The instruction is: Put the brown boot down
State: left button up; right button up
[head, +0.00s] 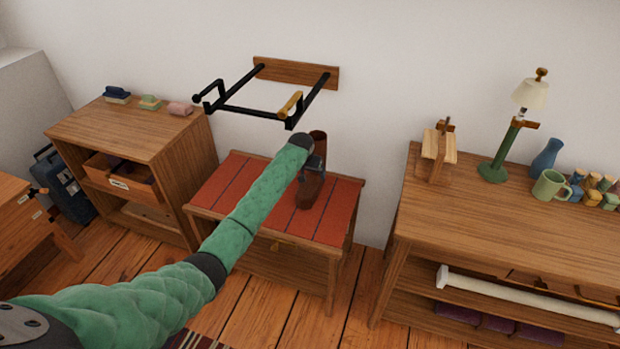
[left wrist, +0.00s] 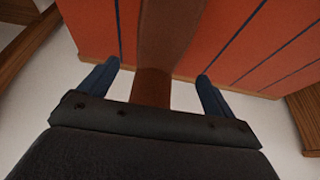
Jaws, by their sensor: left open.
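The brown boot (head: 311,188) stands upright on the red, dark-striped top of a low wooden bench (head: 338,224). My left gripper (head: 318,162) is at the boot's shaft, and my arm hides part of the boot. In the left wrist view the boot (left wrist: 168,40) lies between the two blue fingers of my left gripper (left wrist: 158,88), with a gap on each side. The fingers are open. The red bench top (left wrist: 245,40) shows behind the boot. My right gripper is not in view.
A black wall rack (head: 250,112) hangs above the bench. A wooden cabinet (head: 150,140) with an open drawer stands left. A wooden shelf unit (head: 480,215) on the right carries a lamp (head: 505,145), a blue vase (head: 546,158) and a green mug (head: 549,186).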

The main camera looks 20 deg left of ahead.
pick_arm(q)
jog(key=v, duration=0.7)
jog(key=s+d+f+m, duration=0.1)
jog(key=s+d+f, duration=0.3)
jog(key=s, duration=0.6)
jog(key=s+d+f+g+h, duration=0.1)
jog(key=s+d+f, duration=0.35)
jog(key=s, duration=0.55)
jog(key=s+d+f+m, duration=0.1)
jog(key=s+d+f, duration=0.35)
jog(key=s, duration=0.45)
jog(key=s+d+r, duration=0.1)
jog(key=s+r, duration=0.1)
jog(key=s, duration=1.3)
jog(key=s+d+r+g+h, duration=0.1)
jog(key=s+r, duration=0.2)
jog(key=s, duration=1.3)
jog(key=shift+d, duration=0.4)
jog(key=shift+s+r, duration=0.1)
jog(key=shift+s, duration=0.05)
